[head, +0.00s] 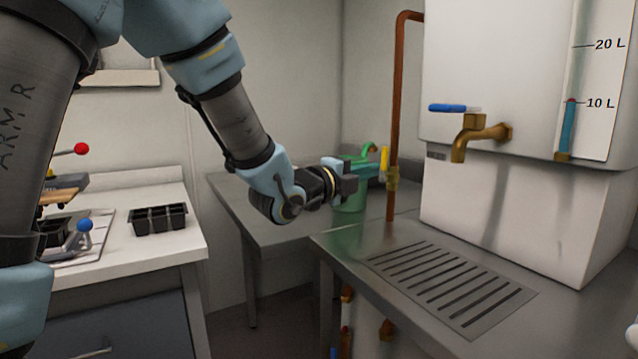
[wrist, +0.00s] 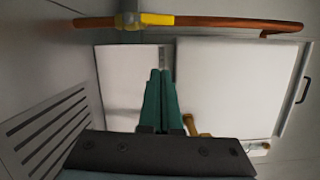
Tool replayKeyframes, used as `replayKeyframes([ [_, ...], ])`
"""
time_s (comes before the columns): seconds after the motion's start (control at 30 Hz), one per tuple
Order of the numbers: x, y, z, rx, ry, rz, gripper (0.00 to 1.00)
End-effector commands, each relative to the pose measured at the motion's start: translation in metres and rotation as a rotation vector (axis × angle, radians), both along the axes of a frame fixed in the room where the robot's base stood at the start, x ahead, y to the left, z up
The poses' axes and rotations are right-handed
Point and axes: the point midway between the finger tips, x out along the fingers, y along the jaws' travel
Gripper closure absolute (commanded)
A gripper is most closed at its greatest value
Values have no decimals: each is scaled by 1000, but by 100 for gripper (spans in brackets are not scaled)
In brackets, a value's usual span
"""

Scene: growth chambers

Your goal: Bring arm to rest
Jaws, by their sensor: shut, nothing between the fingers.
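My arm reaches from the upper left to the middle of the head view. My gripper (head: 376,171) is at its end, close to the copper pipe (head: 400,105) and its yellow valve handle (head: 384,158). In the wrist view my gripper (wrist: 160,72) shows two green fingers shut together with nothing between them. The copper pipe (wrist: 225,23) and the yellow handle (wrist: 158,19) lie beyond the fingertips there. I cannot tell whether the fingers touch the pipe.
A white water tank (head: 530,80) with a brass tap (head: 480,135) stands at right. A slotted drain (head: 450,285) lies in the metal counter (head: 350,250). A green watering can (head: 350,199) stands behind my gripper. A black seedling tray (head: 158,219) sits on the left bench.

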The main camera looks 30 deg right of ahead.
Motion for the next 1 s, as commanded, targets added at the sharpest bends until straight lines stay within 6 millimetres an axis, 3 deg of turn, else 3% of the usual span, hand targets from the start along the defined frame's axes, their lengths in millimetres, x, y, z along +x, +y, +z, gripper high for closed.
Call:
replayKeyframes([
  [0.27,10,7,-1,17,30,28,100],
  [0.37,38,29,-10,67,130,115,100],
  [0.43,67,57,-19,114,248,219,100],
  [0.6,131,158,-52,193,632,558,100],
  [0.73,153,247,-76,187,946,848,100],
  [0.87,147,340,-96,118,1274,1164,100],
  [1.0,111,428,-110,-29,1624,1513,100],
])
